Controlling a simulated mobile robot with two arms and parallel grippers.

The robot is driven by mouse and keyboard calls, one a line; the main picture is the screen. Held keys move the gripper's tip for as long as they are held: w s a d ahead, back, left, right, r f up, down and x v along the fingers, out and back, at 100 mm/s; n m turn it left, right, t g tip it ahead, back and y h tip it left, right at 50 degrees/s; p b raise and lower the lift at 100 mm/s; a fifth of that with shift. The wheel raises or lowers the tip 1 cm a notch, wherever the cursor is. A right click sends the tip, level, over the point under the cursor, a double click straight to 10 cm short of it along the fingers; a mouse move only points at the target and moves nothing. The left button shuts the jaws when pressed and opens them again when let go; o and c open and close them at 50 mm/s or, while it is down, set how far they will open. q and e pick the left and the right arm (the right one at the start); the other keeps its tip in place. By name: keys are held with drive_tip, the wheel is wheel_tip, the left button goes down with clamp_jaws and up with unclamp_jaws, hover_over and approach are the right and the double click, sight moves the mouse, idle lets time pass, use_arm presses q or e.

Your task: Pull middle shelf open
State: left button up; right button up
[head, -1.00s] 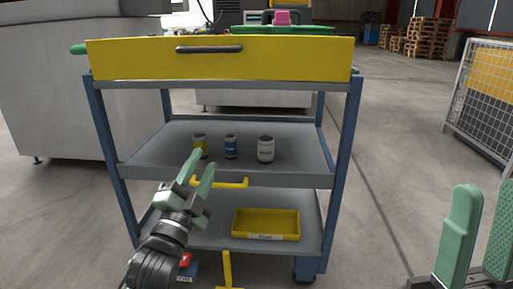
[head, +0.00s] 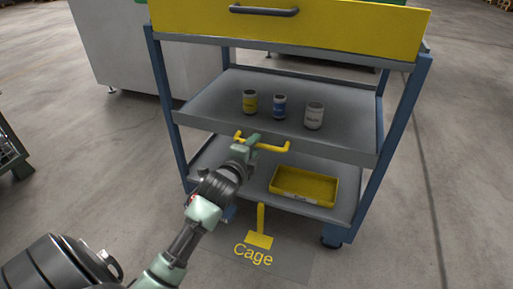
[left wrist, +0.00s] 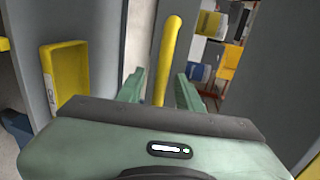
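The middle shelf (head: 225,103) of the blue-framed cart is a grey tray with a yellow bar handle (head: 270,147) on its front edge. My left gripper (head: 248,139) is at the left part of this handle. In the left wrist view the handle (left wrist: 170,50) runs between the two green fingers (left wrist: 160,88), with a gap on each side, so the gripper is open around it. Three cans stand on the shelf: a yellow one (head: 250,103), a blue one (head: 279,107) and a white one (head: 314,116). My right gripper is out of view.
A yellow drawer (head: 330,30) with a dark handle (head: 263,11) is above. A yellow bin (head: 303,187) sits on the lower shelf (head: 345,205). Floor at right is clear.

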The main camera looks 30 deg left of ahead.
use_arm(q)
drive_tip(key=shift+x, duration=0.85)
clamp_jaws()
idle(0.8)
